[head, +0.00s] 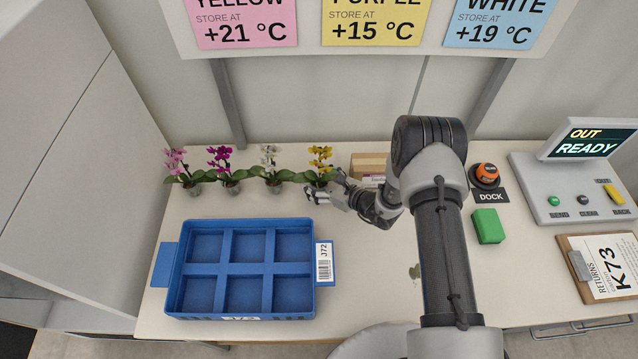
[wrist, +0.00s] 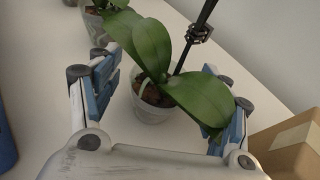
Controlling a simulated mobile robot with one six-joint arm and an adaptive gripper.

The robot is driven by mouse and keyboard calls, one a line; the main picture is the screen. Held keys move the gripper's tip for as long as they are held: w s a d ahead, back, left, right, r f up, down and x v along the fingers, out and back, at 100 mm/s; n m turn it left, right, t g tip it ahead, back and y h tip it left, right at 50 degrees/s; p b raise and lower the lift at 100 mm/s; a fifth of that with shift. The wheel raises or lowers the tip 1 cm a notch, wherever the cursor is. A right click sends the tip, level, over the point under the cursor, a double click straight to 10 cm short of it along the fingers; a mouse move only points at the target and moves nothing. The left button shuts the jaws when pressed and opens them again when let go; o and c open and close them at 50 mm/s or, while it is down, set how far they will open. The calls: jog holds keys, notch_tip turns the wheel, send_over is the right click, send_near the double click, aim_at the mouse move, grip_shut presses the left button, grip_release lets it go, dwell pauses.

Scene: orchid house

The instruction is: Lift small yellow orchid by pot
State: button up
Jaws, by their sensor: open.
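The small yellow orchid (head: 320,162) stands at the right end of a row of potted orchids at the back of the table. In the wrist view its clear pot (wrist: 152,106) shows, with brown bark and broad green leaves (wrist: 150,45) above. My gripper (head: 326,195) is at the front right of this pot. In the wrist view my open gripper (wrist: 160,100) has one finger on each side of the pot, with the pot between or just beyond the fingertips. A leaf overlaps the right finger. I cannot tell whether either finger touches the pot.
Three other orchids, white (head: 270,165), purple (head: 222,165) and pink (head: 178,165), stand to the left. A cardboard box (wrist: 290,150) is close on the right. An empty blue crate (head: 316,290) with compartments lies in front. A green block (head: 488,226) is farther right.

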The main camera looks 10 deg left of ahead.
jog(key=c, duration=1.2)
